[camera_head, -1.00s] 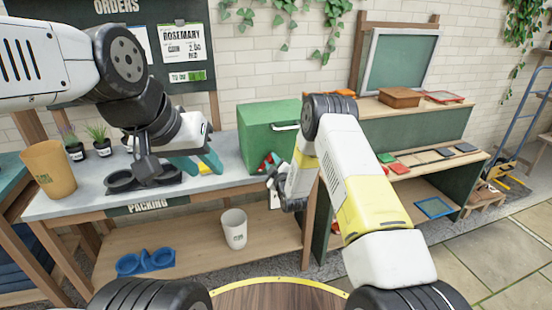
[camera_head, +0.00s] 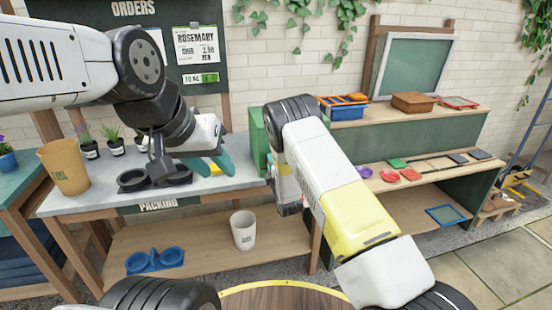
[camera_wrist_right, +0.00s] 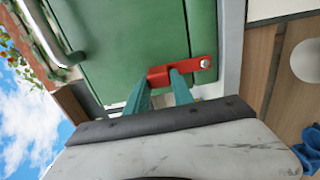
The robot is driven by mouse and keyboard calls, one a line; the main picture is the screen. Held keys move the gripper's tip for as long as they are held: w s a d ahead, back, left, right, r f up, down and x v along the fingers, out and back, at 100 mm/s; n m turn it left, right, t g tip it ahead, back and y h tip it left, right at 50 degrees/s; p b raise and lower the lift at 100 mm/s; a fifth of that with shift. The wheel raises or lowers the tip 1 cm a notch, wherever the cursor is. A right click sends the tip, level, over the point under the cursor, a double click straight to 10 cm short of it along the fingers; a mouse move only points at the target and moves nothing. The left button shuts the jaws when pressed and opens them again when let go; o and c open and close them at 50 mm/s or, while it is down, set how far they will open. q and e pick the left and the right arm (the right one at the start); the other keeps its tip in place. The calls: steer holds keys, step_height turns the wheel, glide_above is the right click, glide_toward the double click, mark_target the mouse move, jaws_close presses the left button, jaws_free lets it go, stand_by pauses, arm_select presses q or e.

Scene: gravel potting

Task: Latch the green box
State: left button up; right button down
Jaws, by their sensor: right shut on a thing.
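The green box (camera_head: 257,140) stands at the right end of the packing bench and is mostly hidden behind my right arm in the head view. In the right wrist view the green box (camera_wrist_right: 125,45) fills the upper middle. A red latch (camera_wrist_right: 199,64) with a bright screw is on it near its edge. My right gripper (camera_wrist_right: 161,79) has its teal fingers shut on the red latch. My left gripper (camera_head: 211,166) is open and empty above the bench, left of the box.
A black tray (camera_head: 150,180) with round cups lies below my left gripper. A tan pot (camera_head: 64,168) and small potted plants stand to the left. A white pot (camera_head: 243,230) and a blue double holder (camera_head: 155,261) are on the lower shelf. A metal handle (camera_wrist_right: 62,40) shows at upper left in the wrist view.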

stand_by(0.5)
steer(key=c, duration=1.1)
jaws_free()
steer(key=v, duration=0.8)
steer(key=shift+a, duration=0.1)
